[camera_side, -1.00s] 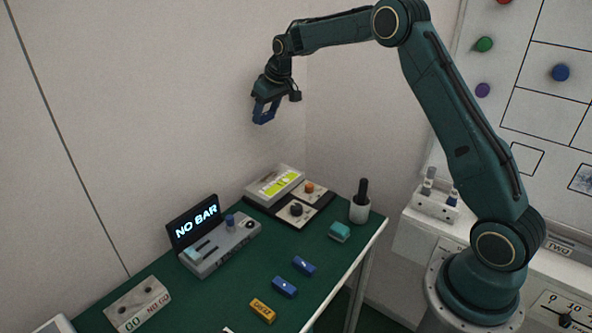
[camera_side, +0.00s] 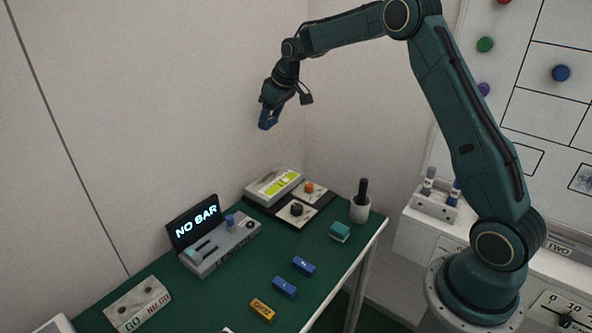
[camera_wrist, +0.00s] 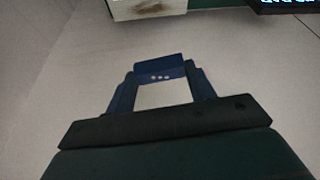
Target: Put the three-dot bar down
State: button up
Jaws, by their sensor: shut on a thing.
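My gripper (camera_side: 271,112) is shut on a blue bar (camera_wrist: 160,69) and holds it high above the green table, near the wall. In the wrist view (camera_wrist: 160,84) the bar lies across between the two blue fingertips, with three pale dots on its face. In the side view the held bar is small and hard to tell from the blue fingers. Two other blue bars (camera_side: 304,266) (camera_side: 284,287) and a yellow bar (camera_side: 262,309) lie on the table; their marks are too small to read.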

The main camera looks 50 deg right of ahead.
jog(key=s+a+f+n+g+y, duration=0.1)
jog(key=s+a+n, duration=0.1)
jog(key=s+n, duration=0.3)
jog(key=s+a+f+n+g+y, duration=0.1)
jog(key=s+a+f+n+y, duration=0.15)
jog(key=s, duration=0.45)
jog(key=n+g, duration=0.2)
jog(key=n, duration=0.7)
send_over(319, 253)
jog(key=d, duration=0.1)
jog(key=shift+d+f, duration=0.15)
jog(key=shift+d, duration=0.05)
jog(key=shift+f+y, duration=0.1)
jog(key=shift+y, duration=0.15)
notch_tip(319, 253, down, 16)
jog(key=shift+f, duration=1.9)
jog(key=shift+f, duration=0.1)
